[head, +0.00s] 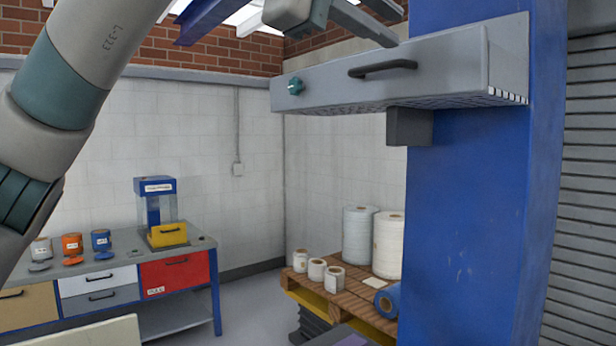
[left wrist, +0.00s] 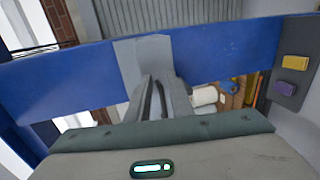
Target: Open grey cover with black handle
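The grey cover (head: 330,88) is a long box-like piece mounted high on the blue post, seen right of centre in the head view. Its black handle (head: 383,68) is on the front face, and a teal knob (head: 295,86) sits at its left end. My left gripper (head: 396,28) is above the cover, apart from the handle, with two separated fingers and nothing visibly held. The fingers also show in the middle of the left wrist view (left wrist: 158,82), in front of a blue beam. My right gripper is in neither view.
The blue post (head: 470,200) fills the right side. A pallet (head: 350,300) with white rolls and a blue roll stands below the cover. A workbench (head: 120,245) with drawers is at left. A blue beam (left wrist: 60,75) crosses the left wrist view.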

